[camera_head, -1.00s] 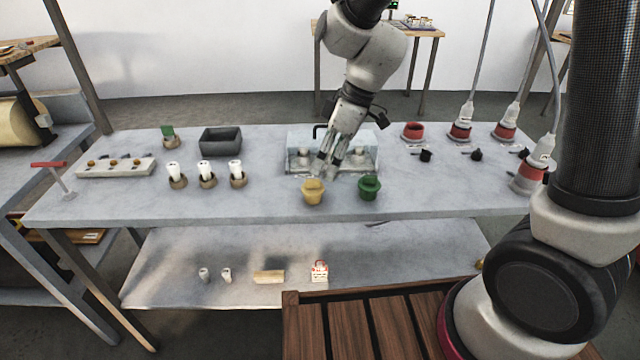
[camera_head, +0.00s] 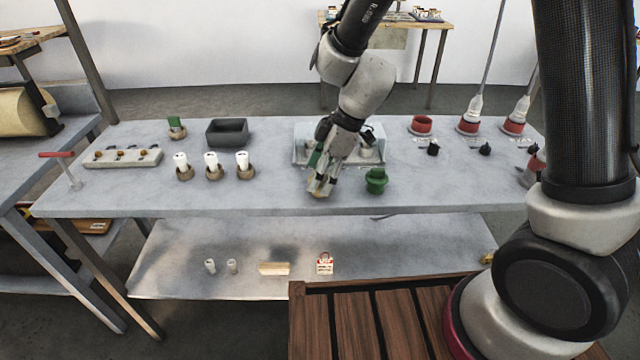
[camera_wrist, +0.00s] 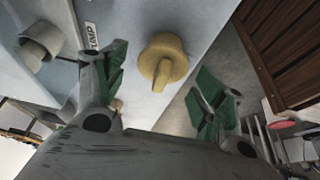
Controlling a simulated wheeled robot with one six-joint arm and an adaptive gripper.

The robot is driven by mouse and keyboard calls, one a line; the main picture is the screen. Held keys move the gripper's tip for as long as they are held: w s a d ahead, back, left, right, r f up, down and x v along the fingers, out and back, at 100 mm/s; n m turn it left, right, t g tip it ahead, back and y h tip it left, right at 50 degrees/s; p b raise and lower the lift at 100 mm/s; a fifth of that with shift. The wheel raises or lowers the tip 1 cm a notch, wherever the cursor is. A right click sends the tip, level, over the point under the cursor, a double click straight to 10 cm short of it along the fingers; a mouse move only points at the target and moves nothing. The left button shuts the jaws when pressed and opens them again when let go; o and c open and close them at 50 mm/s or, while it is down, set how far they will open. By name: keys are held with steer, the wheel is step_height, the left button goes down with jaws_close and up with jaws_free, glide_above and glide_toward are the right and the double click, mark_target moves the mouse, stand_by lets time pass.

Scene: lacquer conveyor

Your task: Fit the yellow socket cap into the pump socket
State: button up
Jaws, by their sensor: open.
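The yellow socket cap (camera_wrist: 163,60), a round disc with a raised grip bar, shows in the wrist view ahead of the gap between my fingers. In the head view my gripper covers it almost wholly. My gripper (camera_head: 320,190) is over the cap's place near the table's front edge. Its green-padded fingers also show spread and empty in the wrist view (camera_wrist: 163,82). A label ending in "UMP" (camera_wrist: 91,36) is left of the cap. A pale round fitting (camera_wrist: 40,40) is farther left. I cannot tell surely which part is the pump socket.
A green cap (camera_head: 376,181) stands close to the right of my gripper. A clear-walled box (camera_head: 300,150) is just behind. Red sockets (camera_head: 421,124), some with corded plugs (camera_head: 470,118), are right. White cylinders in holders (camera_head: 212,165) and a dark bin (camera_head: 227,132) are left.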

steer(key=c, duration=1)
